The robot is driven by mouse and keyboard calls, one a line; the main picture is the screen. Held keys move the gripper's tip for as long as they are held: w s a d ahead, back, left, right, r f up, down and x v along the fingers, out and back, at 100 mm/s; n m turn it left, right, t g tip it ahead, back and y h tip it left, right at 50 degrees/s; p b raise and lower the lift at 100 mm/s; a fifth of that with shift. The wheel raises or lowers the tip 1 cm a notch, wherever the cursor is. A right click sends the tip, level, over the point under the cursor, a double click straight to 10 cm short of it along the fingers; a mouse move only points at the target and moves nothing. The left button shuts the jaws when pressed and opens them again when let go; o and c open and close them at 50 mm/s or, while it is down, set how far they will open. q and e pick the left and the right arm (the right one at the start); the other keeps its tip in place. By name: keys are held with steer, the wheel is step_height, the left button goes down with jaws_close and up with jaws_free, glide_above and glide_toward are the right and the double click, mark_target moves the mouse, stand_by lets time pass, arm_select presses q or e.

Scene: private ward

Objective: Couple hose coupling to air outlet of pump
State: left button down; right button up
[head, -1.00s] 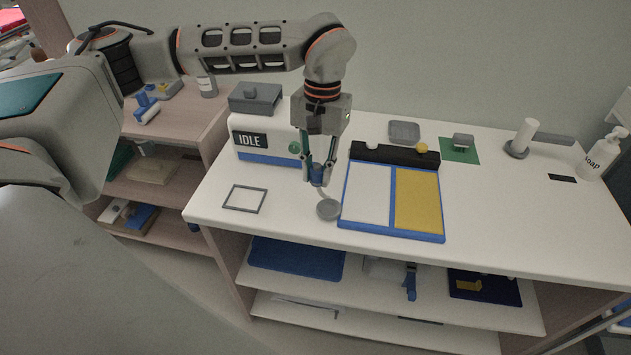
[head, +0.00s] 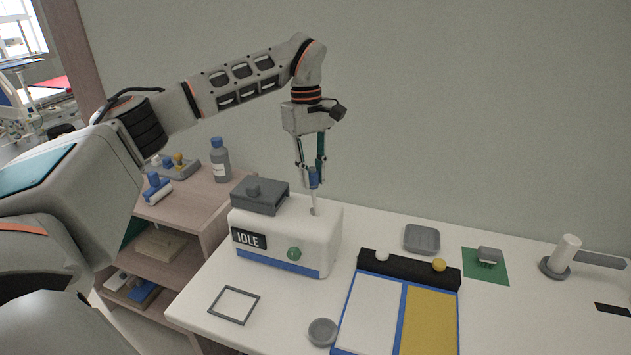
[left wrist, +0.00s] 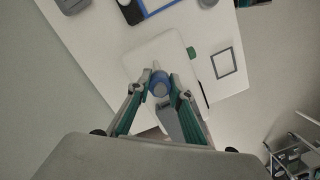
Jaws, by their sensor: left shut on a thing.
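The pump (head: 322,240) is a white box with an IDLE display, a green button and a blue stripe, standing at the table's back left. My left gripper (head: 313,176) points down over the right part of its top. It is shut on the blue hose coupling (head: 314,179), held upright. A short pale stem (head: 315,208) shows between the coupling and the pump top; I cannot tell whether it is the air outlet or part of the coupling, nor whether they touch. The left wrist view shows the blue coupling (left wrist: 158,86) between the fingers over the white pump top (left wrist: 150,50). My right gripper is not in view.
A grey block (head: 259,196) sits on the pump's top left. A square frame (head: 234,305), a round grey disc (head: 322,332) and a blue-edged board (head: 404,325) lie in front. A grey tray (head: 421,239) lies to the right. A wooden shelf unit (head: 195,203) stands left.

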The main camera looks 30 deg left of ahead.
mark_target(313, 214)
arm_select(q)
steer(key=shift+w, duration=0.35)
steer(key=shift+s+r, duration=0.1)
steer(key=shift+s, duration=0.2)
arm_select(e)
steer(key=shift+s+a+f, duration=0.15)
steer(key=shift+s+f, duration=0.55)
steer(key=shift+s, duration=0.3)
arm_select(q)
steer(key=shift+w, duration=0.1)
steer(key=shift+f, duration=2.85)
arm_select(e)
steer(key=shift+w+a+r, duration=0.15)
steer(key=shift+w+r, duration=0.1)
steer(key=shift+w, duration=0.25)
